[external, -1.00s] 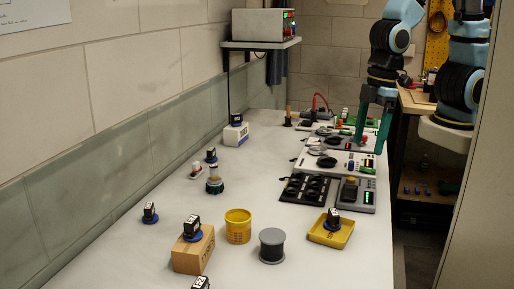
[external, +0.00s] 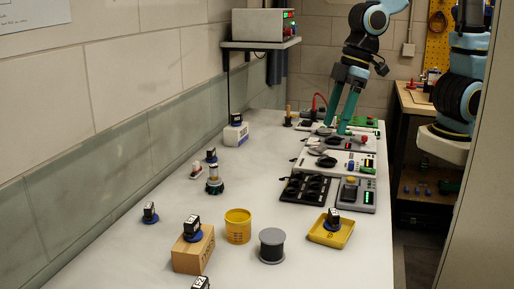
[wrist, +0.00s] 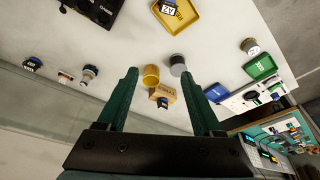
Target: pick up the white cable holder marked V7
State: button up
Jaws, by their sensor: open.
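My gripper (external: 336,127) is open and empty over the far end of the bench in the external view. Its two green fingers point down and lean left; in the wrist view they stand apart (wrist: 160,73). A small white-based holder (external: 196,170) with a reddish part stands by the left wall, well left of and nearer than my gripper. It also shows at the left of the wrist view (wrist: 66,76). I cannot read V7 on it. Several black-topped holders on blue bases stand about, one on a cardboard box (external: 194,252).
A yellow cup (external: 238,226), a grey spool (external: 271,246) and a yellow tray (external: 324,237) stand in front. Panels and a black socket plate (external: 304,188) line the right edge. A dark-based cylinder (external: 214,181) stands beside the white-based holder. The bench middle is mostly clear.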

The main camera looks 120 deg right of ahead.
jog(key=w+d+f+m+t+h+b, duration=0.15)
jog(key=w+d+b, duration=0.35)
jog(key=d, duration=0.5)
jog(key=w+d+f+m+t+h+b, duration=0.15)
jog(key=w+d+b, duration=0.25)
jog(key=w+d, duration=0.45)
jog(key=w+d+r+m+t+h+b, duration=0.1)
jog(key=d+r+m+h+b, duration=0.15)
jog(key=d, duration=0.75)
jog(key=d+r+m+t+h+b, duration=0.1)
jog(key=d+h+b, duration=0.25)
jog(key=d, duration=0.65)
jog(key=y, duration=0.1)
send_near(189, 174)
jog(key=r, duration=0.2)
jog(key=s+a+r, duration=0.1)
jog(key=shift+w+d+f, duration=0.25)
jog(key=shift+f, duration=0.1)
jog(key=p+x, duration=0.1)
jog(key=x, duration=0.3)
jog(key=shift+w+d, duration=0.1)
jog(key=shift+w, duration=0.05)
jog(key=shift+r+p+x, duration=0.15)
jog(key=shift+p+x, duration=0.5)
jog(key=shift+x, duration=0.55)
jog(key=shift+r+p+x, duration=0.15)
jog(key=shift+p+x, duration=0.45)
jog(key=shift+x, duration=0.6)
jog(key=shift+w+d+f, duration=0.3)
jog(key=shift+w+d, duration=0.1)
